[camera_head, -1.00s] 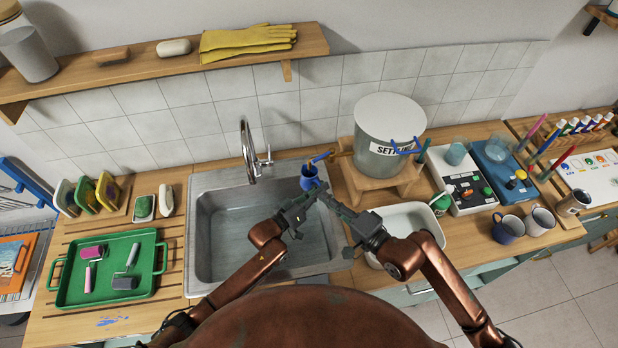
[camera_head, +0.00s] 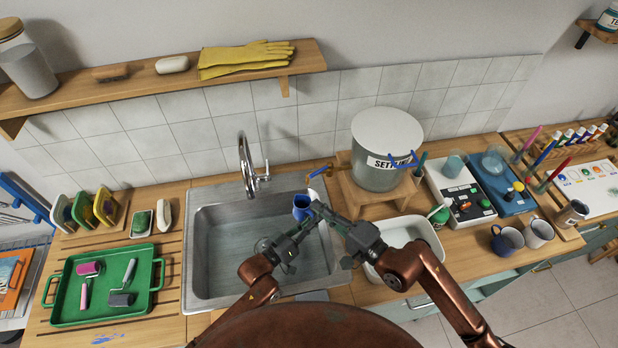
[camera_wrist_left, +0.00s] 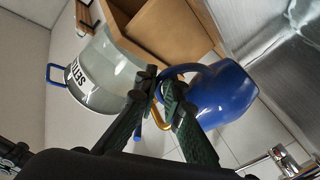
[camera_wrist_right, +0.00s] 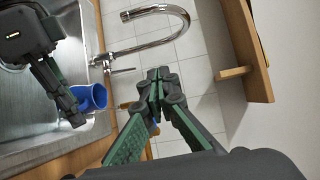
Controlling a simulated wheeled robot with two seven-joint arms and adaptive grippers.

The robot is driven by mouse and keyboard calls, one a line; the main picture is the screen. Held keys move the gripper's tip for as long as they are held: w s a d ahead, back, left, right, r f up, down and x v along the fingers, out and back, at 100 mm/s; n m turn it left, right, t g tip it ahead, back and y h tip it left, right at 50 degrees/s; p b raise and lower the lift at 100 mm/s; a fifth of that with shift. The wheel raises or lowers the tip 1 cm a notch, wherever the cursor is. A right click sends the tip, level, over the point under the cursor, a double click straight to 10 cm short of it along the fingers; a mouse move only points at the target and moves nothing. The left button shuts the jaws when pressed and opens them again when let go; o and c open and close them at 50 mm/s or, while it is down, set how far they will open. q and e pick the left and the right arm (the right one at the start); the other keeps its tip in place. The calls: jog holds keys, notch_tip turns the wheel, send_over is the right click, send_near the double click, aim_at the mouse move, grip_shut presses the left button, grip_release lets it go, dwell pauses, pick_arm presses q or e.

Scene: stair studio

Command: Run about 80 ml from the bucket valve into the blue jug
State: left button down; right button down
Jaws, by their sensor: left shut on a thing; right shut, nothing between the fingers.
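The blue jug (camera_head: 301,208) is above the sink, below and left of the bucket valve (camera_head: 320,171). My left gripper (camera_head: 314,212) is shut on the jug at its handle side; the jug is large in the left wrist view (camera_wrist_left: 222,95). The valve has a brass body and a blue lever. A small pale patch shows between valve and jug; I cannot tell whether it is water. The bucket (camera_head: 380,160), lidded and labelled, stands on a wooden stand. My right gripper (camera_wrist_right: 158,75) is shut and empty, close to the left one. The jug's inside level is not readable.
The steel sink (camera_head: 195,240) lies under the jug, with its tap (camera_head: 245,165) behind left. A green tray (camera_head: 153,300) is at left. Instruments (camera_head: 468,205) and mugs (camera_head: 507,240) stand at right.

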notch_tip(320, 180, up, 13)
jog(key=a+m+y, duration=0.3)
jog(key=m+y, duration=0.1)
jog(key=m, duration=0.1)
notch_tip(320, 180, up, 16)
jog(key=m+t+h, duration=0.6)
jog(key=m+h, duration=0.1)
jog(key=m, duration=2.5)
send_over(321, 170)
jog(key=w, duration=0.2)
jog(key=w+a+f+m+g+h, duration=0.1)
jog(key=w+a+f+m+g, duration=0.1)
jog(key=f+m, duration=0.1)
jog(key=shift+w+a+f+h, duration=0.1)
jog(key=shift+w+f+h, duration=0.2)
jog(key=shift+w+h, duration=0.1)
notch_tip(321, 170, down, 13)
jog(key=w+a+m+g+h, duration=0.1)
jog(key=a+m+g+h, duration=0.2)
jog(key=m+g, duration=0.5)
jog(key=s+d+f+m+g+h, duration=0.1)
jog(key=s+f+m+g, duration=0.1)
jog(key=f, duration=0.5)
jog(key=s+d+f+m+g+h, duration=0.1)
jog(key=s+f+m+g, duration=0.2)
jog(key=f, duration=0.5)
jog(key=shift+s+f+m, duration=0.3)
jog(key=shift+s+m, duration=0.4)
jog(key=shift+m, duration=0.4)
